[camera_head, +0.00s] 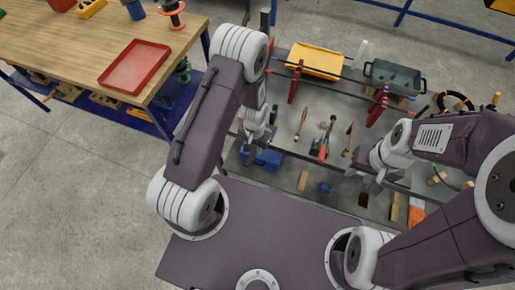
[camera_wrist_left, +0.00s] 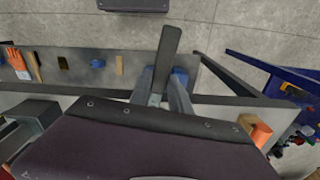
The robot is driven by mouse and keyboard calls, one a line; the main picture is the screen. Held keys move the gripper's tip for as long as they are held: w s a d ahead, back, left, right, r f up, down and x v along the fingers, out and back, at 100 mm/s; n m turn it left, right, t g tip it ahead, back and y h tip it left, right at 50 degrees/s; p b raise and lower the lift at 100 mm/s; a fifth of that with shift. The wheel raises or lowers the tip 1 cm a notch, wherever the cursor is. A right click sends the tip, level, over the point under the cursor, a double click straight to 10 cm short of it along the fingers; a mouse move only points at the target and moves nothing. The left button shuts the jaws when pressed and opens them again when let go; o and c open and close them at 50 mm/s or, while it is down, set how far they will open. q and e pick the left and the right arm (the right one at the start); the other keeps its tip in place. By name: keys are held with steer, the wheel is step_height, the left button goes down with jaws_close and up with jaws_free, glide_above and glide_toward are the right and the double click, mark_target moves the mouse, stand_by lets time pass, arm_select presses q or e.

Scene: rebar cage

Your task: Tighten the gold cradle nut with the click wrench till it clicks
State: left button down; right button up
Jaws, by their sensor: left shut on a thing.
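My left gripper (camera_head: 258,138) hangs over the left part of the grey bench. In the left wrist view it is shut on a dark grey bar (camera_wrist_left: 168,50) that sticks out past the fingers. I cannot tell whether this bar is the click wrench. My right gripper (camera_head: 370,180) is over the right part of the bench, and its finger gap is too small to judge. No gold cradle nut can be made out in either view. Dark rods on red stands (camera_head: 378,106) cross the bench.
Several hand tools (camera_head: 322,148) lie mid-bench. A yellow tray (camera_head: 316,60) and a grey-green crate (camera_head: 393,78) stand at the back. A blue block (camera_head: 264,158) is below my left gripper. A wooden table with a red tray (camera_head: 135,66) stands left.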

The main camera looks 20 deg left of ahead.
arm_select(q)
steer(key=shift+w+a+m, duration=0.2)
steer(key=shift+a+m, duration=0.3)
steer(key=shift+m, duration=0.1)
stand_by(0.3)
steer(key=shift+r, duration=0.1)
steer(key=shift+r+p, duration=2.25)
steer(key=shift+r, duration=0.25)
step_height(320, 180, up, 12)
steer(key=a+n+b, duration=0.2)
steer(key=n+b, duration=0.1)
steer(key=b, duration=0.1)
steer(key=shift+a+f+b, duration=0.2)
steer(key=shift+b, duration=0.1)
